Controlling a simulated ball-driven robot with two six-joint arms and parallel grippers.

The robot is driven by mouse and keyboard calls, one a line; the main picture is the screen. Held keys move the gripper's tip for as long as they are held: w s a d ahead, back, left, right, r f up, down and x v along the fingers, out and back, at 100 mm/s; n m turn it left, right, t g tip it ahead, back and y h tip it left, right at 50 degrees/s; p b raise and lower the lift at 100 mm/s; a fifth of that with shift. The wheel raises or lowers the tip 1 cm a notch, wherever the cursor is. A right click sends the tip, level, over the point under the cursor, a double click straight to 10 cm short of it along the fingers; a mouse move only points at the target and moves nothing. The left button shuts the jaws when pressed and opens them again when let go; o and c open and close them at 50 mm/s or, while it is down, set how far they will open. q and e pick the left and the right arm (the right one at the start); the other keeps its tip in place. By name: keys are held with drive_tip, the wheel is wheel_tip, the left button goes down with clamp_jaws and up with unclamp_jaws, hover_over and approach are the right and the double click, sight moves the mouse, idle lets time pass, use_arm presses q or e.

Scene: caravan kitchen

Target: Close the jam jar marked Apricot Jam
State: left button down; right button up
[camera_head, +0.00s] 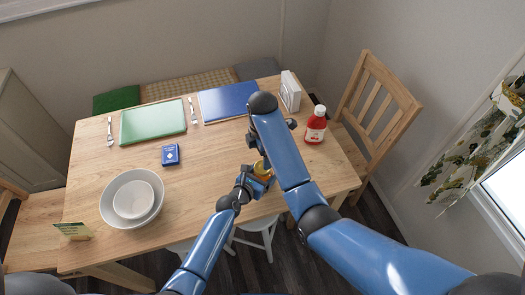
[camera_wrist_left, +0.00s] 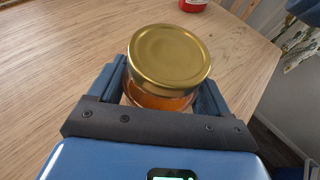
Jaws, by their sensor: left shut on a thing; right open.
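The jam jar (camera_wrist_left: 158,101) has a gold lid (camera_wrist_left: 170,57) and orange contents. The lid sits on top and looks slightly tilted; how tightly it is seated I cannot tell. No label shows. My left gripper (camera_head: 262,177) is shut on the jar body, with a finger on each side. My right gripper (camera_head: 252,140) is open and mostly hidden by that forearm, farther over the table than the jar.
On the wooden table (camera_head: 225,150) are nested white bowls (camera_head: 133,190), a small blue box (camera_head: 170,154), a green board (camera_head: 153,121), a blue board (camera_head: 225,101), cutlery, a white box (camera_head: 290,91) and a red bottle (camera_head: 315,125). A chair (camera_head: 375,100) stands right.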

sight(263, 176)
drive_tip(key=n, duration=0.2)
drive_tip(key=r+n, duration=0.1)
drive_tip(key=n, duration=0.1)
drive_tip(key=shift+r, duration=0.2)
drive_tip(key=n, duration=0.3)
drive_tip(key=shift+s+d+r+n, duration=0.1)
drive_tip(key=shift+s+r+n, duration=0.15)
drive_tip(key=shift+n, duration=0.15)
drive_tip(key=shift+f, duration=0.15)
drive_tip(key=shift+f, duration=3.95)
drive_tip(key=shift+c, duration=0.4)
drive_tip(key=c, duration=1)
drive_tip(key=m, duration=0.4)
drive_tip(key=shift+m, duration=0.3)
drive_tip(key=m, duration=0.5)
